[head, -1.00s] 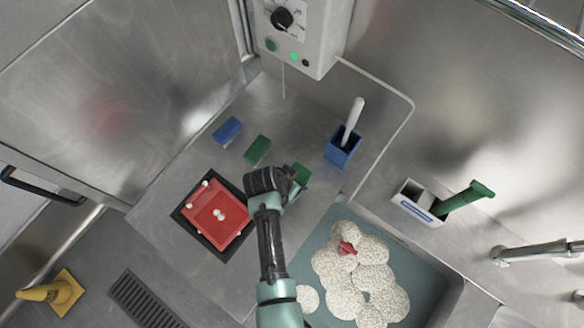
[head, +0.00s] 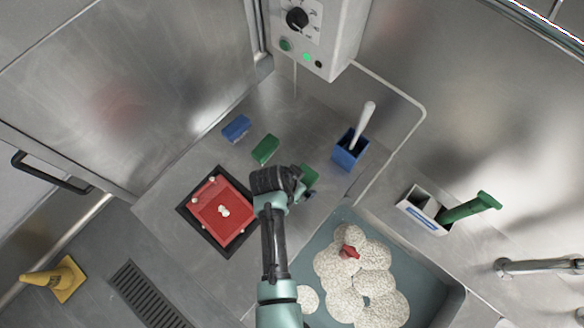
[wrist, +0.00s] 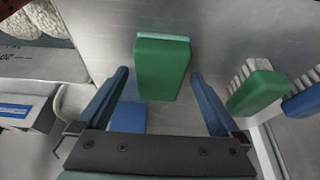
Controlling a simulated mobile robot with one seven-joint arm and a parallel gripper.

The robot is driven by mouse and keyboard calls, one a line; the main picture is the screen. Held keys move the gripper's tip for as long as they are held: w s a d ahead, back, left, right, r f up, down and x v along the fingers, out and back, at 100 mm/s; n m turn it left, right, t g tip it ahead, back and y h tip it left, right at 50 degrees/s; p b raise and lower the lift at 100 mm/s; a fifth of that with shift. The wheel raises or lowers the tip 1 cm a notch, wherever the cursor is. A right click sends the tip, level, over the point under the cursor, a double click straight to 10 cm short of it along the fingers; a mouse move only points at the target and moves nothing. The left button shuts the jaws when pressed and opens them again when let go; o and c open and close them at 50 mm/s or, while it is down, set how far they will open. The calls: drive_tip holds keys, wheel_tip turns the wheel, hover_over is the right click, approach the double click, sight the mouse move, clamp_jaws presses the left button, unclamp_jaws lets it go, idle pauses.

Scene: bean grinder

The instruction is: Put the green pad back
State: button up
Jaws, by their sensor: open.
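The green pad, a block with a lighter green strip along one edge, shows in the wrist view (wrist: 162,70) between my fingers. It also shows partly in the head view (head: 310,175), just right of my gripper's dark wrist. My gripper (wrist: 160,95) is open around the line of the pad, with a gap on each side. Neither finger appears to touch it. In the head view my gripper (head: 294,180) points down over the steel counter, and the arm hides its fingers. I cannot tell how far the fingertips are above the counter.
A green brush (head: 265,149) and a blue brush (head: 237,127) lie to the left. A blue box (head: 349,152) with a white-handled tool stands to the right. A red tray (head: 225,210) is left of my arm. A white holder (head: 420,208) with a green-handled tool stands far right.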

drive_tip(key=v, duration=1.1)
drive_tip(key=shift+r, duration=0.25)
drive_tip(key=shift+s, duration=0.1)
